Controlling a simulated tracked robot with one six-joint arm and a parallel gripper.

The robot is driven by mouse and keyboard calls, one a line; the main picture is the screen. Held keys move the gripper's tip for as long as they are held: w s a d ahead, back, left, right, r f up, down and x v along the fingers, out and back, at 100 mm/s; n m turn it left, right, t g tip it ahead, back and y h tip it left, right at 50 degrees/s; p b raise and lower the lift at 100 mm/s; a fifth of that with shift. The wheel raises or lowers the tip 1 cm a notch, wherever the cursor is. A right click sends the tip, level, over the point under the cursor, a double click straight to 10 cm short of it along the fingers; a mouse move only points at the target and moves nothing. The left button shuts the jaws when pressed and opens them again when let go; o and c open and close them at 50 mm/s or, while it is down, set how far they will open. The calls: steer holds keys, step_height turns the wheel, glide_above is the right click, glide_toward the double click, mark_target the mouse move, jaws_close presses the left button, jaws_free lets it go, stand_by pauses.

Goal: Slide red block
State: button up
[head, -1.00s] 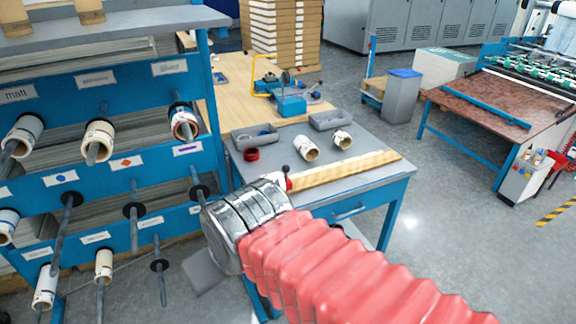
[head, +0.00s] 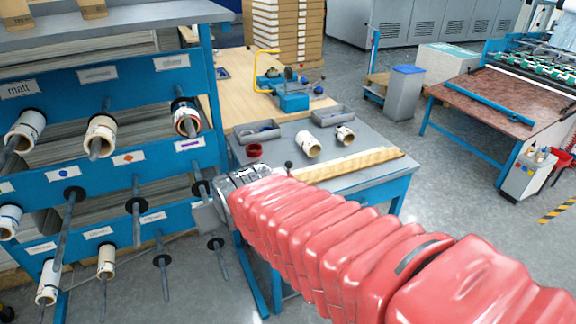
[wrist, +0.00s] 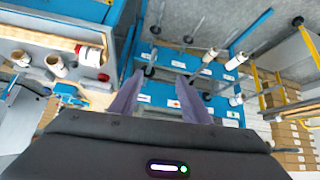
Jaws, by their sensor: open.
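A small red block (wrist: 82,49) sits at the end of the long wooden trough on the grey bench, at upper left in the wrist view. A white and red part lies right beside it. In the head view my red-sleeved arm covers the block, and only a black knob (head: 289,165) shows above the sleeve. My gripper (wrist: 160,75) is open and empty in the wrist view, its two fingers spread and pointing toward the blue rack, to the right of the block and apart from it.
The wooden trough (head: 350,165) runs along the grey bench (head: 375,150). Two white rolls (head: 307,145), a red ring (head: 254,150) and grey trays stand behind it. A blue rack (head: 120,80) with protruding rods and rolls is close on the left.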

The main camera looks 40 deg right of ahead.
steer(key=w+d+f+m+t+h, duration=0.2)
steer(key=w+d+f+t, duration=0.15)
steer(key=w+d, duration=0.75)
steer(key=m+t+h, duration=0.4)
steer(key=h, duration=0.1)
glide_toward(290, 167)
steer(key=s+a, duration=0.1)
steer(key=shift+s+d+f+t, duration=0.1)
steer(key=shift+s+f+t, duration=0.15)
steer(key=shift+s, duration=0.2)
steer(key=x, duration=1.4)
steer(key=shift+r, duration=0.1)
